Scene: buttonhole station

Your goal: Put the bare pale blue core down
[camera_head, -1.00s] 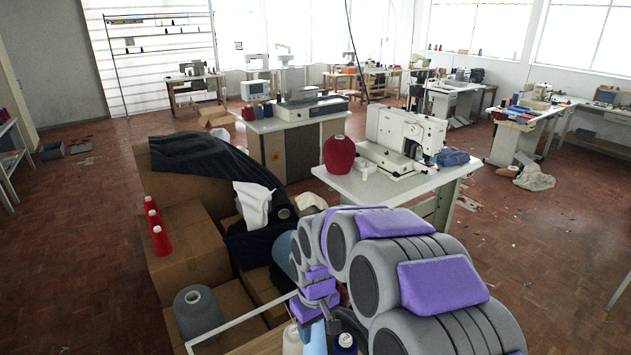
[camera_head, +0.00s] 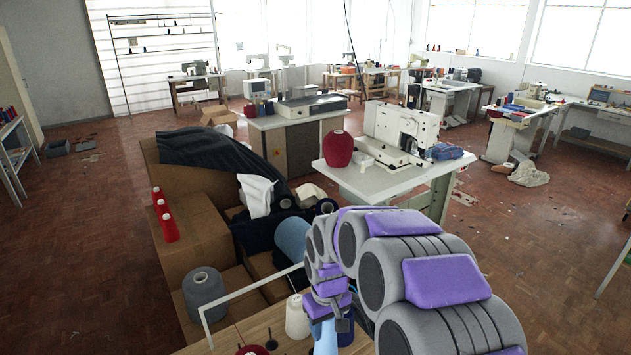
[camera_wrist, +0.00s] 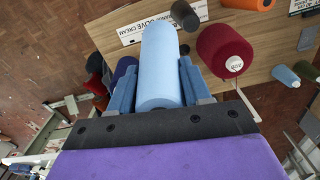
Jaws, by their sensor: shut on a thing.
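My gripper (camera_wrist: 158,82) is shut on the pale blue core (camera_wrist: 159,60), which stands out beyond the blue fingers in the wrist view. The core is smooth, with no thread seen on it. Beyond it is a wooden tabletop (camera_wrist: 120,30) with printed labels, one reading "OLIVE CREAM" (camera_wrist: 145,32). I cannot tell whether the core touches the tabletop. In the head view my gripper is low in the picture, mostly hidden by my arm, above the wooden tabletop (camera_head: 262,330).
In the wrist view a dark red cone (camera_wrist: 222,52) stands right of the core. In the head view a cream cone (camera_head: 297,318) stands beside my gripper.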

